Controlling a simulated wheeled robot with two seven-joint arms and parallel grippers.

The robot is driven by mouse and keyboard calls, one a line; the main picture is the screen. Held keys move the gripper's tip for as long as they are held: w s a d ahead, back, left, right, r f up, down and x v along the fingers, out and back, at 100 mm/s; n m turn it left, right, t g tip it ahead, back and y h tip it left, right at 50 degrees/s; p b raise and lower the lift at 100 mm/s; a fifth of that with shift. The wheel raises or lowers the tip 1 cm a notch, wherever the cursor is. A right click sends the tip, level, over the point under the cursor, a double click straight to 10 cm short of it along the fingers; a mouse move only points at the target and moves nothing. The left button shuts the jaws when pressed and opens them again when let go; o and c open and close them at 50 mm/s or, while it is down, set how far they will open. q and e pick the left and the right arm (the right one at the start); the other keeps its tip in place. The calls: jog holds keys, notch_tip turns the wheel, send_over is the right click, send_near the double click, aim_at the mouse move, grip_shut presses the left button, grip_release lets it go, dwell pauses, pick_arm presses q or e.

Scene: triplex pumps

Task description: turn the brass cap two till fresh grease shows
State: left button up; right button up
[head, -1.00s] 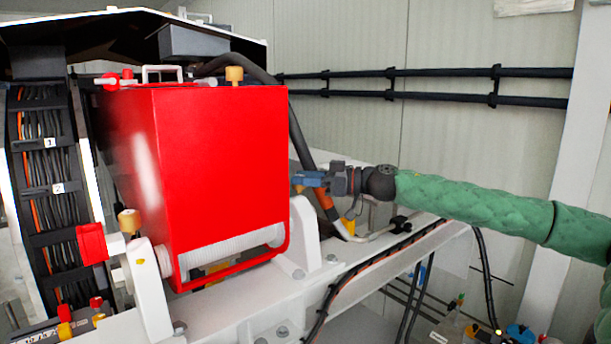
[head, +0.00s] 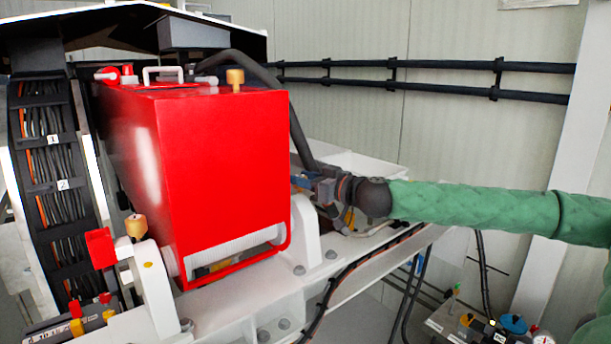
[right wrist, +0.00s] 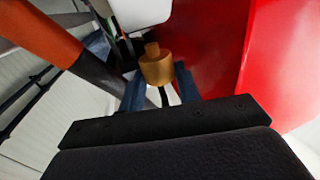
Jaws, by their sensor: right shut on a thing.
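A brass cap (right wrist: 157,68) with a small stub on top sits between the two blue fingers of my right gripper (right wrist: 161,88) in the right wrist view. The right gripper is shut on it, close beside the red housing. In the head view the right gripper (head: 301,182) reaches in behind the red housing's right edge, and its cap is hidden there. Two other brass caps show in the head view: one on top of the housing (head: 236,79) and one on the left white bearing block (head: 135,226). I see no number on any cap and cannot make out grease. My left gripper is out of view.
The large red housing (head: 222,180) stands left of my right gripper. A dark hose (head: 299,135) passes close behind it, with an orange sleeve (right wrist: 40,32) in the right wrist view. A cable tray (head: 50,187) is at left.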

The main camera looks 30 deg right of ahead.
jog(key=m+h, duration=0.2)
jog(key=h, duration=0.1)
jog(key=shift+a+r+t+p, duration=0.1)
jog(key=shift+a+t+p, duration=0.1)
jog(key=shift+t+p, duration=0.2)
jog(key=shift+a+m+h, duration=0.1)
jog(key=shift+m+h, duration=0.7)
jog(key=shift+h, duration=0.3)
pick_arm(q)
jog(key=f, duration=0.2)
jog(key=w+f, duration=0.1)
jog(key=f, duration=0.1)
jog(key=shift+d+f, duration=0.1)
pick_arm(e)
jog(key=shift+m+h, duration=0.3)
jog(key=shift+h, duration=0.3)
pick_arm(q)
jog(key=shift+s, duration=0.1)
pick_arm(e)
jog(key=shift+m+h, duration=0.5)
jog(key=shift+h, duration=0.3)
jog(key=o, duration=1)
jog(key=shift+s, duration=0.1)
